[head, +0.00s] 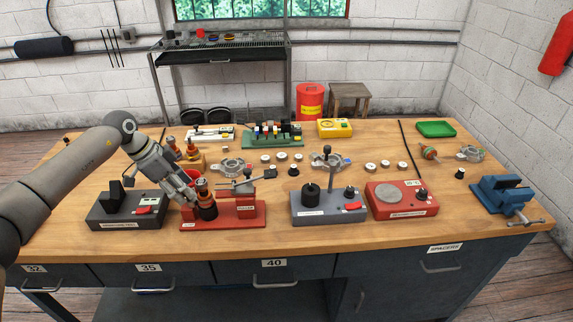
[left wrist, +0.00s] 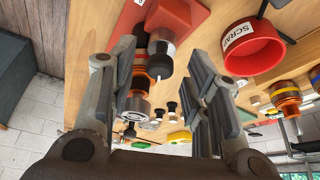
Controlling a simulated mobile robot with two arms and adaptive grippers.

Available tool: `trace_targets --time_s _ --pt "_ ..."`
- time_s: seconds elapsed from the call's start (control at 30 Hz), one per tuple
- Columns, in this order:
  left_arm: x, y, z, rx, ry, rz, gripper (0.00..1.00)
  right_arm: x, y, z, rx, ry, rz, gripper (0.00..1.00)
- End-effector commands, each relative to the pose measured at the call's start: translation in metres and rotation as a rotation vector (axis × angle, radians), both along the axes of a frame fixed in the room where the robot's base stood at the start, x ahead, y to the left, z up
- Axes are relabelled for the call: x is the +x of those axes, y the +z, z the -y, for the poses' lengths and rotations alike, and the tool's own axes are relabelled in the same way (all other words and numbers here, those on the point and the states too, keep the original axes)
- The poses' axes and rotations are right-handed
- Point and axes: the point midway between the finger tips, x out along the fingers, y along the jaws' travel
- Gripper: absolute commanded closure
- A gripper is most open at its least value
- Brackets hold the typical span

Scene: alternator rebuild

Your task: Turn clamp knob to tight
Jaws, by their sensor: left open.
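A red fixture (head: 240,218) stands at the front of the bench, left of centre, with a label reading "PULLER" at its right. An upright copper and black rotor (head: 203,188) sits at its left end, above a dark round part. My left gripper (head: 190,203) is open, pointing down beside the rotor's left side. In the left wrist view a black knob (left wrist: 160,66) with a silver disc lies between the open fingers of my left gripper (left wrist: 165,62). I cannot tell whether a finger touches it. The rotor is partly hidden behind the left-hand finger. My right gripper is not in view.
A grey tester (head: 115,212) stands left of the fixture. A grey unit with a lever (head: 325,212) and a red unit (head: 395,208) stand to the right, then a blue vise (head: 505,198). A red cup labelled "SCRAP" (left wrist: 252,60) is close to the gripper.

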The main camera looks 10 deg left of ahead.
Motion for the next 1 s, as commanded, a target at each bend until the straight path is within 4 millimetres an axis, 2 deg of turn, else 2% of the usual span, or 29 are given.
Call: trace_targets --time_s 0.13,0.67,0.7,1.0 --pt "-0.001 0.001 -0.001 0.002 0.092 0.002 0.56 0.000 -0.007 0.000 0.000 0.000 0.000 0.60" --pt "-0.027 0.102 -0.033 0.000 0.086 0.004 0.56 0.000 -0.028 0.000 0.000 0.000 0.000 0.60" --pt "-0.024 0.096 -0.021 -0.015 0.055 0.012 0.56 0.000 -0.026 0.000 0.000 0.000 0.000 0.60" --pt "-0.008 0.084 0.036 -0.121 -0.101 0.132 0.56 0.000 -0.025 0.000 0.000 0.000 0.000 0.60"
